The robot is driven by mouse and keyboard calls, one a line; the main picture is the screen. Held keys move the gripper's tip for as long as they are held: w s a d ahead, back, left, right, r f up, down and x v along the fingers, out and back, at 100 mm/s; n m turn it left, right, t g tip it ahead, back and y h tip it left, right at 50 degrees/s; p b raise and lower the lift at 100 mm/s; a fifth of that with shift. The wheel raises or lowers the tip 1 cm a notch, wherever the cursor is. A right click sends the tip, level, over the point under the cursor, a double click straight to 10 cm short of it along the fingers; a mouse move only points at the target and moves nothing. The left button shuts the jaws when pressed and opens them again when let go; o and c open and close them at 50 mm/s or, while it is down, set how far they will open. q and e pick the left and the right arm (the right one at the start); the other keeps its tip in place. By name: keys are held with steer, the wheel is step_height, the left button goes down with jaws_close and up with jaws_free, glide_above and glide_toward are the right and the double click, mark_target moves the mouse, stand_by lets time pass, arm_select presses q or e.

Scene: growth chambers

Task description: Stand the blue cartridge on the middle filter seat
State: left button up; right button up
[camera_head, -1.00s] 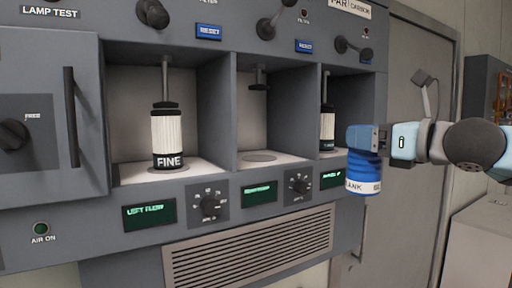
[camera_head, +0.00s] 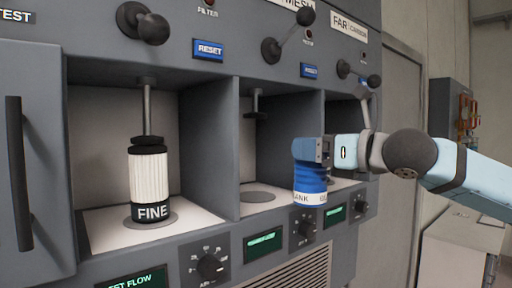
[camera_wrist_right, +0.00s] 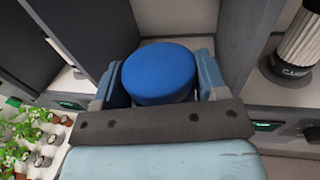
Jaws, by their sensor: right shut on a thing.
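The blue cartridge (camera_head: 310,180) has a white band with dark lettering and is upright in my right gripper (camera_head: 312,150). The gripper is shut on its upper part, in front of the right part of the cabinet. In the right wrist view the cartridge's round blue top (camera_wrist_right: 160,73) sits between the two fingers (camera_wrist_right: 160,85). The middle filter seat (camera_head: 258,197) is a grey disc on the floor of the middle bay, and it is empty. A plunger (camera_head: 255,100) hangs above it. The cartridge is apart from the seat, to its right. My left gripper is not in view.
A white FINE cartridge (camera_head: 149,185) stands in the left bay under its plunger. The right bay holds another white cartridge, labelled in the right wrist view (camera_wrist_right: 302,38). Grey dividers (camera_head: 224,145) separate the bays. Knobs and green displays (camera_head: 263,243) line the front below.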

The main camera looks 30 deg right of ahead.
steer(key=p+x, duration=0.4)
steer(key=x, duration=0.9)
steer(key=shift+w+a+f, duration=0.15)
steer(key=shift+w+f, duration=0.15)
steer(key=shift+f, duration=0.2)
steer(key=o, duration=1)
steer(key=shift+w, duration=0.15)
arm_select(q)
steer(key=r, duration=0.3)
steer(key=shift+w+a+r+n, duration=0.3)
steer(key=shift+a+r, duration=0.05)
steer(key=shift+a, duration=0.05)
arm_select(e)
steer(key=shift+o, duration=0.2)
